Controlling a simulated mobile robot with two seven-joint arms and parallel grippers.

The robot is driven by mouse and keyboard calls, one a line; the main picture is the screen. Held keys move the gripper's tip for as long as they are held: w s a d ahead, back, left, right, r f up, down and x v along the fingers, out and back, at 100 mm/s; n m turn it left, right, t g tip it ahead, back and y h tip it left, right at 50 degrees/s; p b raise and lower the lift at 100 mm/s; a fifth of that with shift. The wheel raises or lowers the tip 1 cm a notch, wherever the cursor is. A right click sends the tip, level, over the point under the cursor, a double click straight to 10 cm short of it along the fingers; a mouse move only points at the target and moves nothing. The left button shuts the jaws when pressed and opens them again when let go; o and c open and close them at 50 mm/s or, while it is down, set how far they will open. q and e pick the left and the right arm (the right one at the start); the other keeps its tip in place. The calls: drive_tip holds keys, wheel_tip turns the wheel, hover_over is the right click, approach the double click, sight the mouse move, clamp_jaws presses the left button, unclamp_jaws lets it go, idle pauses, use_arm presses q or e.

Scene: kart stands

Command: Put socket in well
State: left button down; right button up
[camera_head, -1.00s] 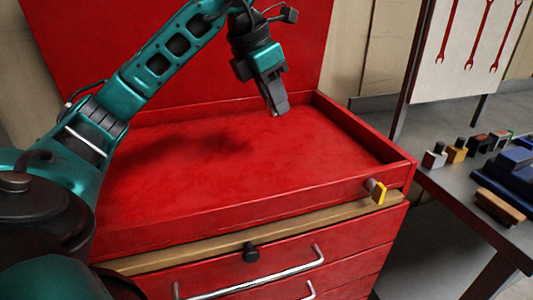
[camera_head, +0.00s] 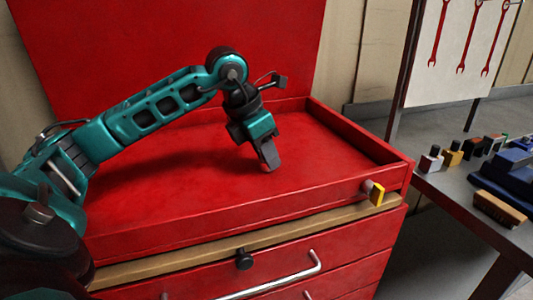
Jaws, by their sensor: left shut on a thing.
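My left gripper (camera_head: 268,162) points down over the red tray top (camera_head: 165,195) of the tool cart, right of the middle. Its fingers are shut on a small grey thing, likely the socket, which is mostly hidden between the fingers. I cannot tell whether the fingertips touch the tray floor. I cannot make out a well in the tray. My right gripper is not in view.
The tray has a raised red rim (camera_head: 360,137). A yellow tag (camera_head: 377,194) and a black knob (camera_head: 244,260) stick out at its front.

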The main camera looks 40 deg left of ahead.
use_arm(q)
drive_tip(key=shift+f, duration=0.1)
drive_tip(key=c, duration=0.9)
unclamp_jaws()
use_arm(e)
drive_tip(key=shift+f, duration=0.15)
use_arm(q)
drive_tip(key=shift+r, duration=0.45)
drive_tip(key=p+v, duration=0.2)
drive_tip(key=v, duration=0.9)
drive_tip(key=shift+r, duration=0.2)
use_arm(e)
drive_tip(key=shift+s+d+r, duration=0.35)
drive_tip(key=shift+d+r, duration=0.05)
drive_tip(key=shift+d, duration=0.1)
use_arm(q)
drive_tip(key=shift+s, duration=0.1)
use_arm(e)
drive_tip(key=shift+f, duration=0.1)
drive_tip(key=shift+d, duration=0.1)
